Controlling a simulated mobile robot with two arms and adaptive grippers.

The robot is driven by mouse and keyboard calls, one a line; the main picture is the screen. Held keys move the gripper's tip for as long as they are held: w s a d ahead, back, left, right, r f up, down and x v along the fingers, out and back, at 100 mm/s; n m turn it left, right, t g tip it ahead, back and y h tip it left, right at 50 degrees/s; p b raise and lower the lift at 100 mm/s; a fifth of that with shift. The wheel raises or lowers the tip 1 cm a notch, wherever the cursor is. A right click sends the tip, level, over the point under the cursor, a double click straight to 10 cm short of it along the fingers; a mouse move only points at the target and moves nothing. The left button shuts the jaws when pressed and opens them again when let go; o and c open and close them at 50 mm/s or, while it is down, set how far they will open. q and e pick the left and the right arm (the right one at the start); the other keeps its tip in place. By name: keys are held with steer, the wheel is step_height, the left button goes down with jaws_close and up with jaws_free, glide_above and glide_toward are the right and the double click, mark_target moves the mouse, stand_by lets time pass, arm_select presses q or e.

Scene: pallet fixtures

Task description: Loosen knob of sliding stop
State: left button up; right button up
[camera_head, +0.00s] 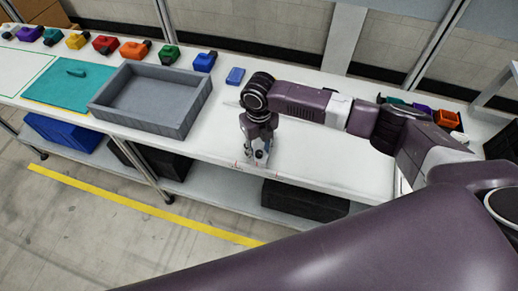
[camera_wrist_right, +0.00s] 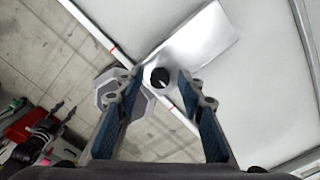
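In the right wrist view a small round black knob (camera_wrist_right: 160,77) with a pale mark sits at the table edge, beside a shiny silver plate (camera_wrist_right: 205,38) that I take for part of the sliding stop. A grey many-sided piece (camera_wrist_right: 104,88) shows beyond the edge, partly behind a finger. My right gripper (camera_wrist_right: 159,90) is open, its two fingers on either side of the knob with visible gaps. In the head view my right gripper (camera_head: 257,156) points down at the front edge of the white table and hides the knob.
A grey tray (camera_head: 120,110) and a teal board (camera_head: 62,82) lie left on the white table (camera_head: 325,160). Coloured blocks line the back, including a blue one (camera_head: 204,62). A black crate (camera_head: 300,203) sits on the lower shelf. The tabletop just right of the gripper is clear.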

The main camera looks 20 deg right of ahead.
mark_target(259, 153)
step_height(259, 153, up, 12)
stand_by(0.6)
stand_by(0.4)
